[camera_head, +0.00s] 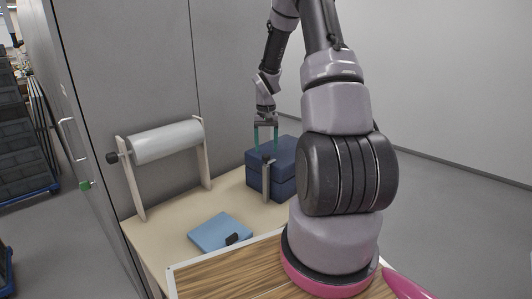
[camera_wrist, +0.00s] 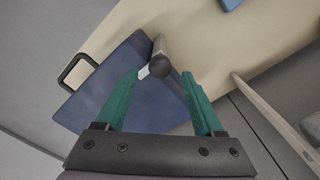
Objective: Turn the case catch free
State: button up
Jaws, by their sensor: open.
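The dark blue case (camera_head: 285,158) stands on the far part of the table, and its blue top fills the left of the wrist view (camera_wrist: 85,105). A grey upright piece (camera_head: 266,181), apparently the catch, is at the case's near side. My gripper (camera_head: 266,146) points down above this side of the case.
A black handle (camera_wrist: 76,66) sticks out from the case's side. A roll on a wooden stand (camera_head: 167,142) is at the left of the table. A light blue folded item (camera_head: 218,231) with a small black thing (camera_head: 232,239) lies nearer. The table between is clear.

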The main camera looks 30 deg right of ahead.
aim_at(269, 158)
jog(key=shift+f, duration=1.4)
grip_shut()
